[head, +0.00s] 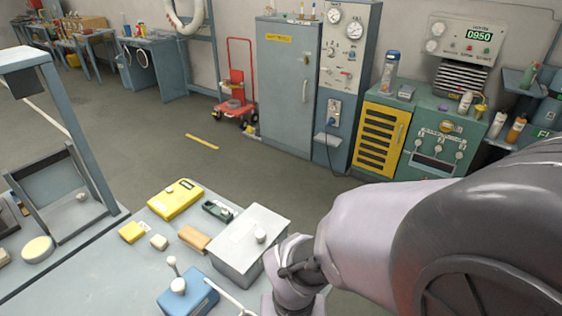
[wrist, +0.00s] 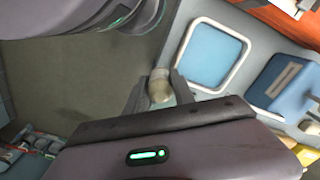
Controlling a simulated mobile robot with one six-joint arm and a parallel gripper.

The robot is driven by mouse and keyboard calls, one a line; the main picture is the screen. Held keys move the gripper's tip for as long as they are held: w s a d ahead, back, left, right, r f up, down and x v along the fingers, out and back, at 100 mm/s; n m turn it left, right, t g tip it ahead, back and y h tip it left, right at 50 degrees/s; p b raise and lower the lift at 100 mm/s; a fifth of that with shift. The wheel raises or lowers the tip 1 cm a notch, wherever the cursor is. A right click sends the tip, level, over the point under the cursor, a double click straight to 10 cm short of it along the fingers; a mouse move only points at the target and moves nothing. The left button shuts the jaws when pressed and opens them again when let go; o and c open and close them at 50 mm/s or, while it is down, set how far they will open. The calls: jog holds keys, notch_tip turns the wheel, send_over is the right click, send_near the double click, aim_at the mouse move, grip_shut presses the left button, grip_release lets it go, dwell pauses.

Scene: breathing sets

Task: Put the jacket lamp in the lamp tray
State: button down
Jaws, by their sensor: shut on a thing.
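In the wrist view, my gripper (wrist: 158,92) is shut on a small rounded beige-grey piece (wrist: 159,85), which looks like the jacket lamp. Part of it is hidden by the fingers. Just right of the fingers is a blue-floored tray with a pale rim (wrist: 238,63), which may be the lamp tray; no label shows. The held piece is left of this tray's rim in the picture, and its height cannot be told. In the head view my arm's wrist reaches the bottom edge, and the fingers and held piece are not seen.
In the wrist view, a blue block-like object (wrist: 277,76) stands right of the tray. In the head view, the bench holds a grey box (head: 240,244), a yellow case (head: 174,199), a blue box with a white knob (head: 188,297) and small blocks. Bare floor lies beyond.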

jog(key=w, duration=0.3)
jog(key=w+f+b, duration=0.1)
jog(key=w, duration=0.2)
jog(key=w+f+b, duration=0.1)
jog(key=w, duration=0.2)
jog(key=shift+a, duration=0.1)
notch_tip(320, 180, down, 4)
jog(key=shift+r+b, duration=0.25)
jog(key=shift+b, duration=0.9)
jog(key=shift+r, duration=0.2)
jog(key=shift+f, duration=0.1)
jog(key=c, duration=1.5)
grip_release()
jog(key=shift+f, duration=0.15)
jog(key=o, duration=0.4)
jog(key=shift+o, duration=0.2)
